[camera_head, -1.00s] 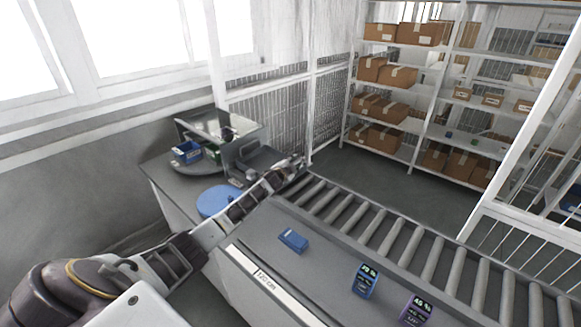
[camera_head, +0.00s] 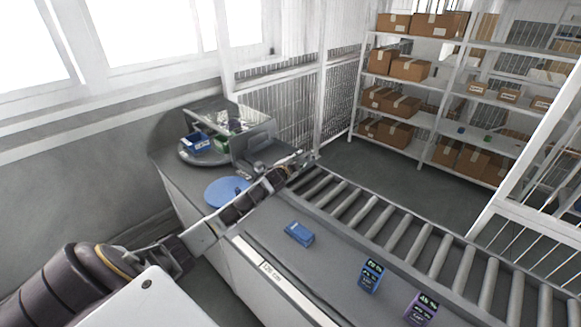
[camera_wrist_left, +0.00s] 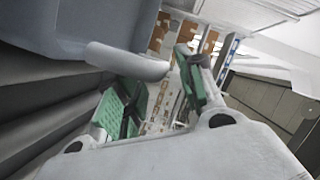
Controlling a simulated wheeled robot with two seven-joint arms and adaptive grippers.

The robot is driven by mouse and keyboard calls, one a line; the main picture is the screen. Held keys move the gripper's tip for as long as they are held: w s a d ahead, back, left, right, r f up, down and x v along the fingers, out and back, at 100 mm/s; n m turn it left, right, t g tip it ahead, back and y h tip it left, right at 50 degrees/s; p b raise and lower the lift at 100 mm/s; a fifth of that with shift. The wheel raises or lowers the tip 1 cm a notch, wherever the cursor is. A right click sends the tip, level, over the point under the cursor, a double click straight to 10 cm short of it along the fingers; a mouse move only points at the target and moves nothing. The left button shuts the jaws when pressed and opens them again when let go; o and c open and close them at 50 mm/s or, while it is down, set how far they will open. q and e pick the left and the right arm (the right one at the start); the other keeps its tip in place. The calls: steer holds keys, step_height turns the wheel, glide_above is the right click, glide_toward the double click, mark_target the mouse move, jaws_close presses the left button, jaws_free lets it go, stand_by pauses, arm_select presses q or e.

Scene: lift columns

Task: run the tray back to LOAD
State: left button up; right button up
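My left gripper (camera_head: 300,160) is beside a grey machine (camera_head: 257,147) at the counter's far end, near the start of the rollers. In the left wrist view its two green-padded fingers (camera_wrist_left: 160,95) stand apart, with a visible gap between them. A pale rounded bar (camera_wrist_left: 125,61) crosses in front of one finger; I cannot tell whether they touch. A round grey platform (camera_head: 186,157) carries a blue bin (camera_head: 197,143). I cannot pick out with certainty which part is the tray, and no LOAD mark is legible. My right gripper is not in view.
A blue disc (camera_head: 227,191) lies on the counter near my left forearm. A blue box (camera_head: 299,234), a blue display device (camera_head: 370,276) and a purple one (camera_head: 421,308) are on the grey surface beside the roller conveyor (camera_head: 400,237). Shelves with cartons (camera_head: 390,103) stand behind.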

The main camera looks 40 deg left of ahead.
arm_select(q)
steer(key=shift+v, duration=3.65)
steer(key=shift+s+a+r, duration=0.1)
steer(key=shift+a+r, duration=0.05)
steer(key=shift+r, duration=0.1)
steer(key=shift+f, duration=0.1)
